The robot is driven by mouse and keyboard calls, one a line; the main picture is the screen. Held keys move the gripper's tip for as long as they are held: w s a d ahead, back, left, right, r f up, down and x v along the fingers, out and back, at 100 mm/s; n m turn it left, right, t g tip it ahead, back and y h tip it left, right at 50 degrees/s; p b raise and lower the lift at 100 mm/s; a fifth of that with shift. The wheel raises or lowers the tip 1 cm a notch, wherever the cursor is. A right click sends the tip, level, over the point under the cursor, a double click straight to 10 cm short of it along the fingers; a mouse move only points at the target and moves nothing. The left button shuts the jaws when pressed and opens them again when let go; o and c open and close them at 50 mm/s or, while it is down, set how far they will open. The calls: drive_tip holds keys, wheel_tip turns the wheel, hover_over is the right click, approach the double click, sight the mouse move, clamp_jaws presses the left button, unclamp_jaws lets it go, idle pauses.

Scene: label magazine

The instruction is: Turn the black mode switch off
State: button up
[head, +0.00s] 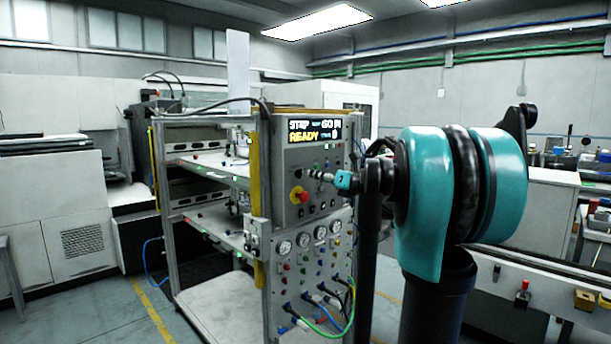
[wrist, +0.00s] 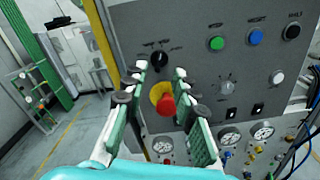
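The grey control panel (wrist: 205,50) fills much of the wrist view; it also shows in the head view (head: 281,170). A black rotary knob (wrist: 158,59) sits at its upper left, with small blurred labels above it. It looks like the mode switch, but its setting is too small to tell. My gripper (wrist: 161,71) is open and empty in front of the panel, its fingertips just below the knob in the wrist view and seemingly apart from it. In the head view my gripper (head: 316,175) is small and side-on, close to the panel face.
A red emergency button (wrist: 167,104) on a yellow disc shows between my fingers. Right of it are a green button (wrist: 216,43), a blue button (wrist: 256,37), another black round control (wrist: 291,31) and a grey selector (wrist: 226,87). Gauges (wrist: 228,137) lie below.

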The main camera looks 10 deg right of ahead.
sight(299, 173)
drive_tip(key=x, duration=0.5)
drive_tip(key=shift+w+a, duration=0.25)
drive_tip(key=shift+w, duration=0.1)
clamp_jaws()
